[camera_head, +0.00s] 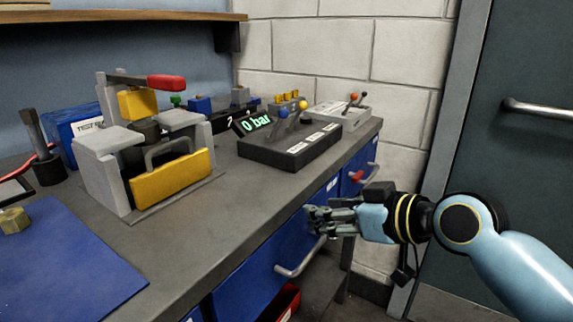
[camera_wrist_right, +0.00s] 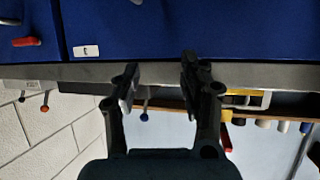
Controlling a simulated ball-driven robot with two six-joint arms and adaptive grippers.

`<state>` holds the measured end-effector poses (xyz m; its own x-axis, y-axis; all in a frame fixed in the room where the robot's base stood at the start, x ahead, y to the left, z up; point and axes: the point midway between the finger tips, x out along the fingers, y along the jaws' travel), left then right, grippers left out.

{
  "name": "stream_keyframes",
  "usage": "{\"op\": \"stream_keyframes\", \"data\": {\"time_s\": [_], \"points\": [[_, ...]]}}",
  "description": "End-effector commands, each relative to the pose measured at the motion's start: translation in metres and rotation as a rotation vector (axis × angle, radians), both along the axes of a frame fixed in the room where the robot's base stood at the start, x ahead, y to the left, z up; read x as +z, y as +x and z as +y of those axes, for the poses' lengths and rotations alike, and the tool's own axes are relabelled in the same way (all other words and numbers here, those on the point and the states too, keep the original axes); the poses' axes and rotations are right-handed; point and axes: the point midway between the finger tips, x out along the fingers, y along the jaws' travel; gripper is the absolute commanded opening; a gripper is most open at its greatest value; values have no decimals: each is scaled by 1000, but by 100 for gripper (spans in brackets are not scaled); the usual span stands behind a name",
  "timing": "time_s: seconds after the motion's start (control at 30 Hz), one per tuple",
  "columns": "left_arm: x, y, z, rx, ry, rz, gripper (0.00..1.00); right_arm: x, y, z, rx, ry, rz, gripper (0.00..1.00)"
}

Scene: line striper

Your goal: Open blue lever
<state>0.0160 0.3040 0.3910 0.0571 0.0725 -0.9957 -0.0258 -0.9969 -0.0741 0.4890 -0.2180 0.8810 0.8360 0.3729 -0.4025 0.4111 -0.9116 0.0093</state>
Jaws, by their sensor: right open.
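The blue lever (camera_head: 283,113) has a round blue knob and stands on a dark box with a green "0 bar" display, next to a yellow-knobbed lever (camera_head: 303,105). In the right wrist view, which is upside down, a blue knob (camera_wrist_right: 144,117) shows just past the bench edge, between the fingers. My right gripper (camera_head: 312,220) is in front of the bench, below its top and apart from the lever. Its fingers (camera_wrist_right: 158,70) are open and empty. My left gripper is not in view.
The bench edge (camera_head: 240,242) and blue drawers with a handle (camera_head: 300,262) lie by the right gripper. A grey box with orange and dark knobs (camera_head: 340,116) stands behind the dark box (camera_head: 290,150). A yellow-and-grey fixture (camera_head: 172,178) stands left. Bench top between is clear.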

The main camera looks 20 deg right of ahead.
Motion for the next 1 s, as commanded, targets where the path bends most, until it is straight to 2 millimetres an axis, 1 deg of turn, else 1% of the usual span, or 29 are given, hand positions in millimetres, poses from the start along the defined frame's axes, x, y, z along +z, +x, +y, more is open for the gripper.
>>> {"op": "stream_keyframes", "data": {"time_s": [0.03, 0.1, 0.2, 0.3, 0.37, 0.47, 0.7, 0.8, 0.9, 1.0], "points": [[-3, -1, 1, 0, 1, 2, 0, 29, 11, 4, 27, 13, -81, 43], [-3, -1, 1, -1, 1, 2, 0, 64, 29, 5, 39, 40, -192, 43], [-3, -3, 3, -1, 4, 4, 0, 99, 52, -4, 22, 79, -315, 43], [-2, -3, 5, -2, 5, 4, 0, 118, 67, -12, 0, 104, -383, 43], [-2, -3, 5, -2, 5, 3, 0, 123, 74, -13, -8, 111, -402, 43], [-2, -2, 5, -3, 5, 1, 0, 125, 86, -9, -12, 115, -408, 43], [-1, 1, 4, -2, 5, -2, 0, 124, 130, 10, -12, 115, -405, 43], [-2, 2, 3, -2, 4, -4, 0, 124, 146, 17, -10, 114, -404, 43], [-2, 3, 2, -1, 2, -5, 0, 123, 158, 22, -11, 113, -403, 43], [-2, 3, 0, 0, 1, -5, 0, 122, 166, 25, -11, 112, -403, 43]]}}
